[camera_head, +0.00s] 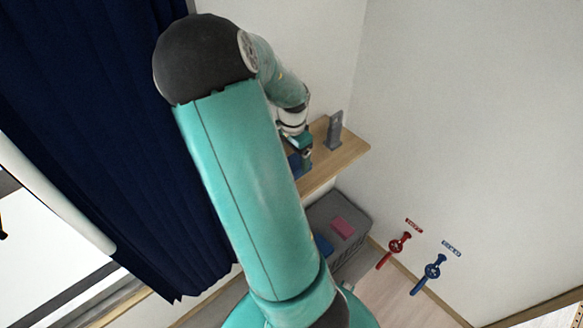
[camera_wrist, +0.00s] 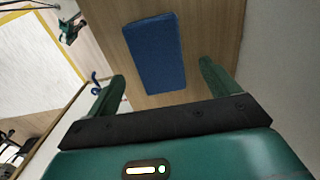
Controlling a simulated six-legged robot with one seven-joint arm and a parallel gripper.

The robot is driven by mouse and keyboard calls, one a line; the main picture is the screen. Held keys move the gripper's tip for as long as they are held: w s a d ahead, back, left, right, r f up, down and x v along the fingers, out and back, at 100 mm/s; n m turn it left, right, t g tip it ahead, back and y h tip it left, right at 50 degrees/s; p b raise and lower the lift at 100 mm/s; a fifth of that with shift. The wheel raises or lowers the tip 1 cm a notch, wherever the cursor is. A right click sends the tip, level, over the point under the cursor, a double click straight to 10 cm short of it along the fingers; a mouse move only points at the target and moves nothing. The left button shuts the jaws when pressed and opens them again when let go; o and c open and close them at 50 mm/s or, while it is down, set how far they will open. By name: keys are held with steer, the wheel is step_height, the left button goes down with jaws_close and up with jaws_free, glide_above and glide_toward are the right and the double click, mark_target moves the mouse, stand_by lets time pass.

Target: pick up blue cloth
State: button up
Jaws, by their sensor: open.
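The blue cloth (camera_wrist: 154,55) is a flat rectangular block lying on a wooden shelf (camera_wrist: 196,14). In the wrist view it lies ahead of and between the two green fingers of my gripper (camera_wrist: 160,85). The fingers are apart, and nothing is held between them. In the head view my gripper (camera_head: 303,158) is over the shelf (camera_head: 343,156), and a small part of the blue cloth (camera_head: 294,165) shows beside it. My arm hides much of the shelf there.
A grey box (camera_head: 352,217) below the shelf has a pink item (camera_head: 342,227) and a blue item (camera_head: 323,244) on top. A grey upright object (camera_head: 335,129) stands on the shelf. Red (camera_head: 398,245) and blue (camera_head: 432,269) valve-like handles are at right. A dark blue curtain (camera_head: 95,130) hangs left.

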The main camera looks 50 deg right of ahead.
mark_target(292, 164)
step_height(292, 164, down, 4)
steer(key=shift+a+f, duration=0.1)
steer(key=shift+a, duration=0.05)
steer(key=c, duration=1.1)
steer(key=shift+o, duration=0.2)
steer(key=shift+r, duration=0.65)
steer(key=shift+a+r, duration=0.2)
steer(key=shift+r, duration=1.05)
steer(key=a+r, duration=0.1)
steer(key=r, duration=0.1)
steer(key=a+r, duration=0.2)
steer(key=s+a+r, duration=0.1)
steer(key=a, duration=0.1)
steer(key=shift+r, duration=0.4)
steer(key=s+a+r, duration=0.1)
steer(key=a+r, duration=0.2)
steer(key=a, duration=0.5)
steer(key=shift+s+a+r, duration=0.15)
steer(key=shift+s+r, duration=0.1)
steer(key=shift+s, duration=0.1)
